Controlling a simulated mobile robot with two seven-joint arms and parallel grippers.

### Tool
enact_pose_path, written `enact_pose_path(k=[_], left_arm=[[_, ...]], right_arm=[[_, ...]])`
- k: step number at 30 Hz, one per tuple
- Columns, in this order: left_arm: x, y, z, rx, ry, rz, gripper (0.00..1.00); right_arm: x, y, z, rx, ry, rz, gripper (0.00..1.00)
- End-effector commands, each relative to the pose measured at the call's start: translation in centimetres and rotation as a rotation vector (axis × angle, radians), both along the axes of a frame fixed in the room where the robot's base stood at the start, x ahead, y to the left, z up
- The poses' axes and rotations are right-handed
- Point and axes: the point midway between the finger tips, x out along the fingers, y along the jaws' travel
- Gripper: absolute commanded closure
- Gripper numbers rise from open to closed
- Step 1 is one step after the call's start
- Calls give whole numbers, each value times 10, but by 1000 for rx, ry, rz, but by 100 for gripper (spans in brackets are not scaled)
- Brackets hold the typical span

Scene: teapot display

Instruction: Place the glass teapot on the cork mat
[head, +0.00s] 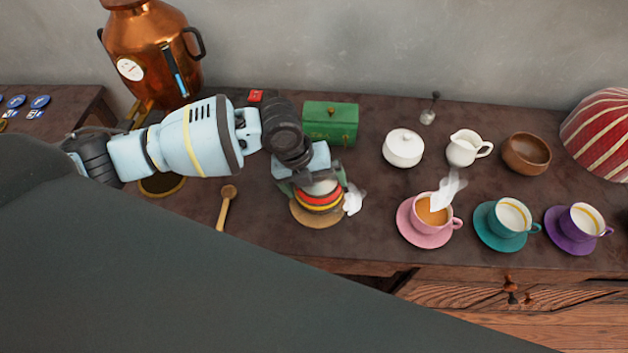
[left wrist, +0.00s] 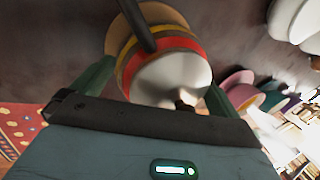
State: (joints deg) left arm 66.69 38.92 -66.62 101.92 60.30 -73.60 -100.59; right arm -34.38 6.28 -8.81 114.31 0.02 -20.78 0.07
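The teapot (head: 319,197) has red and yellow bands and a pale rounded top. It stands upright at the cork mat (head: 309,219), a round tan disc. Whether its base touches the mat is hidden. In the left wrist view the teapot (left wrist: 168,72) sits between my finger pads, with the mat edge (left wrist: 117,36) beyond it and a dark bar across its side. My left gripper (head: 315,184) comes down from above, its green fingers wide apart on either side of the teapot. I cannot tell whether the fingers press on it. My right gripper is not in view.
A green box (head: 330,123) stands behind the teapot, and a wooden spoon (head: 226,206) lies to its left. To the right are a pink cup and saucer (head: 431,215), a white sugar bowl (head: 403,148) and a creamer (head: 465,148). A copper urn (head: 150,50) stands at the back left.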

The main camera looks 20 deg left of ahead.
Motion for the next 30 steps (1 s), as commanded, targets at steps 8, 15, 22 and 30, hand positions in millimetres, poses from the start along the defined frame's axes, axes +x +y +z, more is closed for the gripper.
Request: enact_pose_path(k=[8,15,22,30], left_arm=[[0,2,10,0,-2,1,0],[-5,14,52,1,-4,0,0],[-10,25,93,0,-2,1,0],[-14,32,116,0,0,0,0]], right_arm=[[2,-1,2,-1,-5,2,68],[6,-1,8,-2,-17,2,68],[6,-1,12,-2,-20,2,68],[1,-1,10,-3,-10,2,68]])
